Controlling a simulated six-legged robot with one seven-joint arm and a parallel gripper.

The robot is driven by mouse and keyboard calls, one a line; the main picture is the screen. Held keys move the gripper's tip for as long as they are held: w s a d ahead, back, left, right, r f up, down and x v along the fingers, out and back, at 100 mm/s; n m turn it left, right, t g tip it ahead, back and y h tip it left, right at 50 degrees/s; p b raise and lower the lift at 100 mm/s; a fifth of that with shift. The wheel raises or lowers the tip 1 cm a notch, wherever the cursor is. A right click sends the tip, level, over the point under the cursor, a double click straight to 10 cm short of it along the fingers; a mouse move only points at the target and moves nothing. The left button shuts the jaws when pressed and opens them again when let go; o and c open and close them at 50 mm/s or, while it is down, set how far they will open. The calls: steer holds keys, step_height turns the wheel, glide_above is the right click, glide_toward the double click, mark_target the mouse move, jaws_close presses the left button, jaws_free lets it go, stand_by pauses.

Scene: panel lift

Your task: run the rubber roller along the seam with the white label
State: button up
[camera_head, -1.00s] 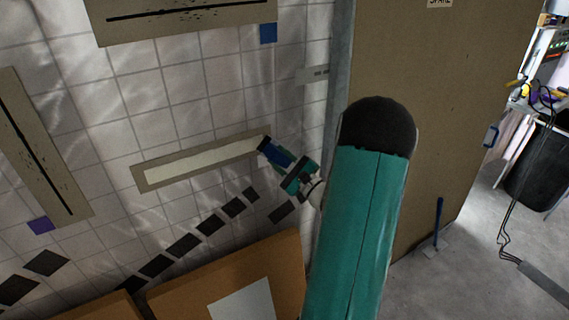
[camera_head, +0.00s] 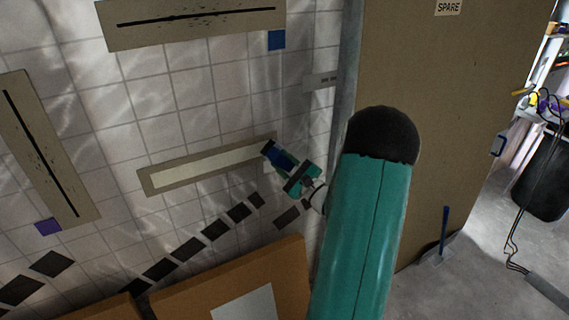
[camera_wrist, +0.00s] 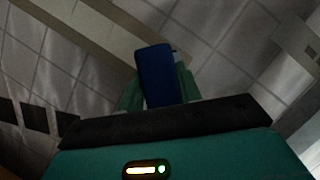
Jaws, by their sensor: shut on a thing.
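A beige panel with a pale strip along its seam (camera_head: 205,168) is on the tiled wall, sloping slightly up to the right. My gripper (camera_head: 284,163) is at this panel's right end. It is shut on a dark blue piece that appears to be the rubber roller (camera_head: 272,151). In the wrist view the blue roller (camera_wrist: 156,76) stands between the green fingers of my gripper (camera_wrist: 158,98), over the end of the seam panel (camera_wrist: 95,28). A small white patch (camera_wrist: 178,57) beside it may be the white label, mostly hidden. I cannot tell whether the roller touches the wall.
Another seam panel (camera_head: 195,32) with a blue label (camera_head: 277,39) is above. One with a purple label (camera_head: 48,226) is at left. A brown board (camera_head: 235,290) leans below. A large brown panel marked SPARE (camera_head: 415,130) stands at right. Floor at lower right is partly clear.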

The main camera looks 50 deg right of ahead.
mark_target(271, 161)
steer(key=shift+w+d, duration=0.25)
steer(key=shift+w, duration=0.45)
steer(key=shift+w+a, duration=0.2)
steer(key=shift+a, duration=0.65)
steer(key=shift+w+a, duration=0.2)
steer(key=shift+a, duration=0.65)
steer(key=shift+w+a+r, duration=0.1)
steer(key=shift+w+a, duration=0.55)
steer(key=shift+a, duration=1.1)
steer(key=shift+w+a+f, duration=0.1)
steer(key=shift+w+a, duration=0.5)
steer(key=shift+a, duration=1.2)
steer(key=shift+w+a+r, duration=0.1)
steer(key=shift+w+a, duration=0.55)
steer(key=shift+a, duration=1.1)
steer(key=shift+c, duration=0.4)
steer(key=w+a, duration=0.2)
steer(key=a, duration=0.4)
steer(key=shift+a, duration=0.35)
steer(key=shift+w+a, duration=0.35)
steer(key=shift+a, duration=0.55)
steer(key=shift+w+a, duration=0.35)
steer(key=shift+a, duration=0.55)
steer(key=shift+c, duration=0.4)
